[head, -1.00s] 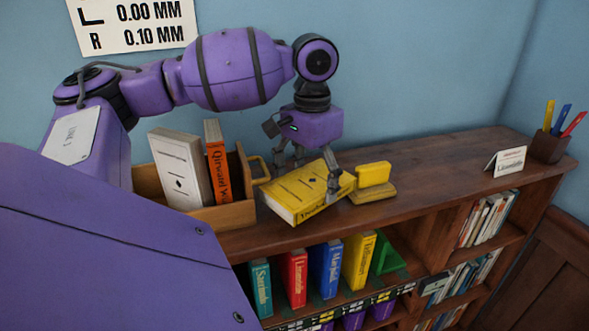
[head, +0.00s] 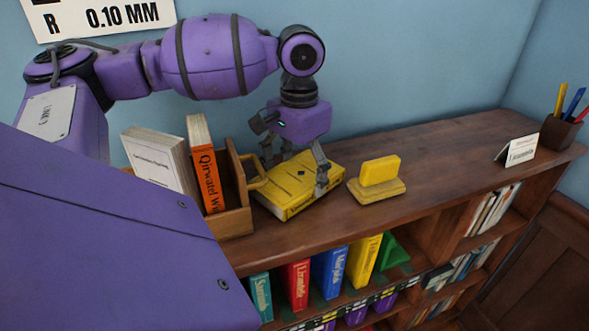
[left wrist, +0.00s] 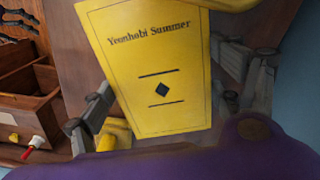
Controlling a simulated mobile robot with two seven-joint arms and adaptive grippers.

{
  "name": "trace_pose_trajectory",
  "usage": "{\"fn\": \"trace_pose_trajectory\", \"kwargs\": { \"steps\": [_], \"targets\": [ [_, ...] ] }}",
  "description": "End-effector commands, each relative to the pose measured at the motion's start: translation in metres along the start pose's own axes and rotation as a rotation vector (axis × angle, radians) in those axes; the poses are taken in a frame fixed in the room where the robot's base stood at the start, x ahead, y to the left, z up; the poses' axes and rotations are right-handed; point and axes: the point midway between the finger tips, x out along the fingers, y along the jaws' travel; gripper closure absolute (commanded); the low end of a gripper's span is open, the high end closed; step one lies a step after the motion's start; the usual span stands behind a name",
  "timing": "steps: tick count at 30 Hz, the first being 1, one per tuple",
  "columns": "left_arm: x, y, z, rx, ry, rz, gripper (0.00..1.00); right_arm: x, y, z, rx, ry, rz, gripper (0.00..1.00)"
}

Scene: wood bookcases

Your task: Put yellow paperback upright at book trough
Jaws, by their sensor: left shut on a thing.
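The yellow paperback (head: 300,183) lies flat, cover up, at the bookcase top, to the right of the book trough. My left gripper (head: 295,166) is above it, shut on it with a finger at each side. In the left wrist view the paperback (left wrist: 150,65) fills the middle between the fingers, with its printed cover facing the camera. I cannot tell whether it is clear of the wood. The wooden book trough (head: 235,222) holds a white book (head: 160,160) and an orange book (head: 209,175), both leaning. My forearm hides the trough's left part. My right gripper is not in view.
A yellow block on a base (head: 379,178) stands close to the paperback's right. A folded card (head: 517,150) and a pen holder (head: 561,133) stand at the far right. Bare bookcase top (head: 440,165) lies between. Coloured books (head: 330,270) stand on the shelf below.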

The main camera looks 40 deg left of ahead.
Motion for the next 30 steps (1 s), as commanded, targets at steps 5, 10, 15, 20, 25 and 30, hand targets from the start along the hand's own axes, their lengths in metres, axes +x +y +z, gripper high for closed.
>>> {"fn": "trace_pose_trajectory", "kwargs": {
  "steps": [5, 10, 15, 20, 25, 30],
  "targets": [
    [0.006, 0.003, 0.001, -0.001, 0.004, 0.000, 0.57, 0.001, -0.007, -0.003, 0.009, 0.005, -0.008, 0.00],
    [0.007, 0.003, 0.001, -0.001, 0.003, 0.000, 0.57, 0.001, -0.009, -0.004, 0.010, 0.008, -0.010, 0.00],
    [0.010, 0.003, 0.001, -0.001, 0.002, 0.000, 0.07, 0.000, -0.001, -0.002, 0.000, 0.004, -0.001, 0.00],
    [0.009, 0.003, 0.001, -0.001, 0.003, 0.000, 0.00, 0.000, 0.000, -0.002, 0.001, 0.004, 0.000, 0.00],
    [0.009, 0.003, 0.001, -0.001, 0.003, 0.000, 0.00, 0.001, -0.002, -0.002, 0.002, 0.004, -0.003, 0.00],
    [0.005, 0.003, 0.000, -0.001, 0.005, -0.001, 0.00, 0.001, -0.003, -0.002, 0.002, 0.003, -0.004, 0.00]
  ]
}}
